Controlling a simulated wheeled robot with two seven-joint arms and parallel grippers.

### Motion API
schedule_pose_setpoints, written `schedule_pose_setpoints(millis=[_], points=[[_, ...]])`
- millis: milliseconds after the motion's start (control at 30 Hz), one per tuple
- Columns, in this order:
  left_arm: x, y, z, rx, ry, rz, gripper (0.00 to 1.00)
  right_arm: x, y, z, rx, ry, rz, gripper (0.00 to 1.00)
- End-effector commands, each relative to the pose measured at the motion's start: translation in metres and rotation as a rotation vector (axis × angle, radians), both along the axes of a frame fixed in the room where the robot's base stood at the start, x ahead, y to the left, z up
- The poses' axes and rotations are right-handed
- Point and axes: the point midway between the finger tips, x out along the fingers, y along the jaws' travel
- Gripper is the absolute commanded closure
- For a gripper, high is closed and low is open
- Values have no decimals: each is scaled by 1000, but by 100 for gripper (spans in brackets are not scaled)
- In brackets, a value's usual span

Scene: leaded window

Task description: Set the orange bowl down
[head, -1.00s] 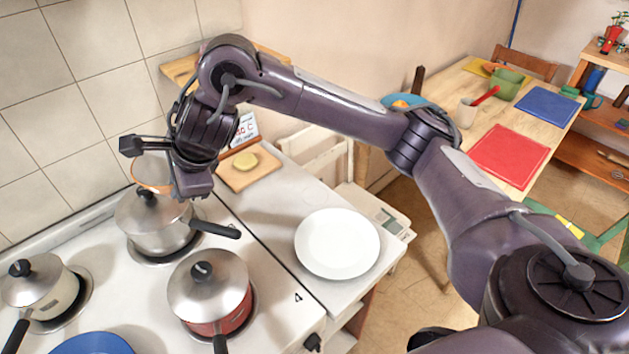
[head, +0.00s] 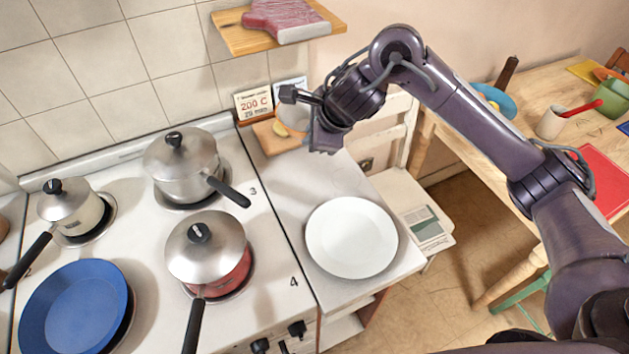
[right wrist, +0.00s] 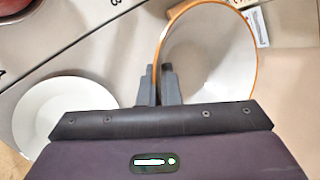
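The orange bowl (right wrist: 212,58), pale inside with an orange rim, shows in the right wrist view. My right gripper (right wrist: 160,85) is shut on its near rim, with one finger on each side of the wall. In the head view my right gripper (head: 325,138) is over the back part of the counter, beside the cutting board (head: 276,142). My left gripper is not in view.
A white plate (head: 351,237) lies on the counter (head: 290,190) in front. The stove at left carries a back pot (head: 182,165), a red pot (head: 208,255), a small pot (head: 70,208) and a blue pan (head: 75,308). A wall shelf (head: 240,42) hangs above.

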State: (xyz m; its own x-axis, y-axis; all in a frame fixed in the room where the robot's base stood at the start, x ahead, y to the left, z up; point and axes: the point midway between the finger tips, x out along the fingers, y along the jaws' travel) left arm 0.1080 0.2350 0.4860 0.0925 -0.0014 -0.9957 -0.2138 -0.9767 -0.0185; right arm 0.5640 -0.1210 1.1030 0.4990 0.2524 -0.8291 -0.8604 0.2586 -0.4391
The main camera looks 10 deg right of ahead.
Motion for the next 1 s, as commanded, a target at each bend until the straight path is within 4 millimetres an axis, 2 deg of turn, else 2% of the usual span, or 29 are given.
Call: schedule_pose_setpoints(millis=[33, 133, 300, 400, 567, 800, 1000], points=[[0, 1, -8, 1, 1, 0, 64, -1, 1, -18, 6, 5, -2, 100], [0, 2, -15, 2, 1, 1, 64, -1, 1, -42, 5, 7, -3, 100], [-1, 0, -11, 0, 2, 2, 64, -1, -1, -79, 1, 6, -4, 100], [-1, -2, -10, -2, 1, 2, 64, 0, -1, -95, 1, 2, -3, 100], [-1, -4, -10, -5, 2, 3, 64, 1, 0, -107, 1, -1, -2, 100], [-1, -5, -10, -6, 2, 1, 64, 0, 0, -138, 2, 0, -1, 100], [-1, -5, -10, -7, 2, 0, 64, 1, 0, -143, 0, -4, -1, 100]])
